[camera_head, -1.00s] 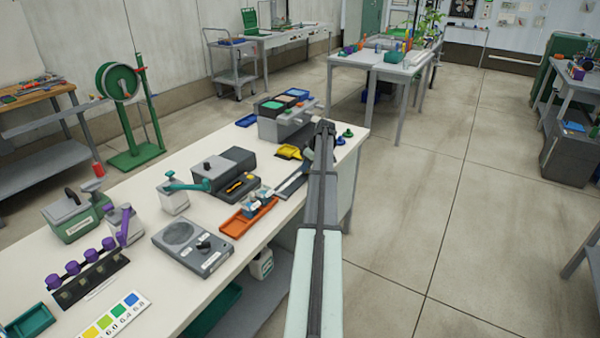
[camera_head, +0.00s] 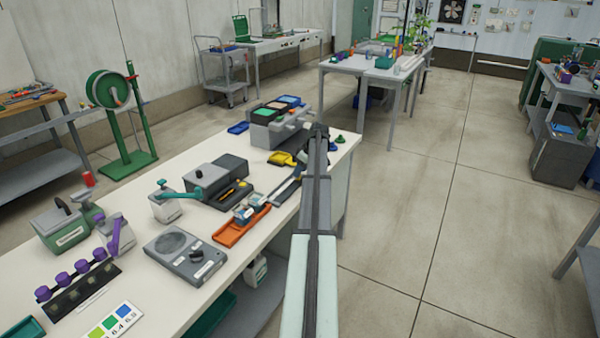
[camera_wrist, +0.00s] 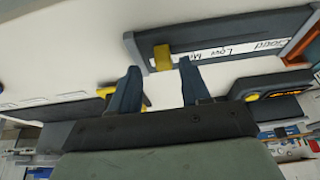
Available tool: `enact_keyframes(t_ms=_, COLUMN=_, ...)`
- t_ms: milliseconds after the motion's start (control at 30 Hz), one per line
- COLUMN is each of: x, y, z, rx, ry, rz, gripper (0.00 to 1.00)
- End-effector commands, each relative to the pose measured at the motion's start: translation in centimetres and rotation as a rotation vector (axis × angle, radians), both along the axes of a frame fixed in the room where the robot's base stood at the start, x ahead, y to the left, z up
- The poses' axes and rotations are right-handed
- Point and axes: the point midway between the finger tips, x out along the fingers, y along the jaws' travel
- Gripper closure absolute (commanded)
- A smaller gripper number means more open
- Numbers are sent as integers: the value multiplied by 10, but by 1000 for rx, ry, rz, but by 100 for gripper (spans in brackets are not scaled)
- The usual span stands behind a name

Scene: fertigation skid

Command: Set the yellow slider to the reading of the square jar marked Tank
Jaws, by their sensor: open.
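The yellow slider (camera_wrist: 162,57) sits on a grey slide gauge (camera_wrist: 215,38) with a white label strip, whose lettering shows upside down in the wrist view; "Low" is legible. The slider is near the gauge's left end there. My gripper (camera_wrist: 159,75) is open and empty, its two dark blue fingers pointing toward the gauge, one on each side of the slider's position in the picture; contact cannot be told. In the head view, my arm partly covers the gauge (camera_head: 285,191). Two small square jars (camera_head: 243,213) stand in an orange tray (camera_head: 229,236); their markings are too small to read.
A dark grey box (camera_head: 218,180), a yellow scoop-like tray (camera_head: 281,159) and a grey unit with coloured wells (camera_head: 276,125) stand near the gauge. A grey dial instrument (camera_head: 186,254) is nearer. The bench's right edge lies close to the gauge.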

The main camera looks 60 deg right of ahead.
Motion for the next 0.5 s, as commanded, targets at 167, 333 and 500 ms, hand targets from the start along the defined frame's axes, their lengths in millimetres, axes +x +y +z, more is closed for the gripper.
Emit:
enact_keyframes(t_ms=167, x=-13, y=0, z=31, rx=-2, ry=-1, rz=-1, gripper=53)
enact_keyframes(t_ms=333, x=-26, y=0, z=62, rx=-1, ry=-1, rz=-2, gripper=53)
enact_keyframes(t_ms=500, x=-37, y=0, z=88, rx=-2, ry=-1, rz=-1, gripper=53)
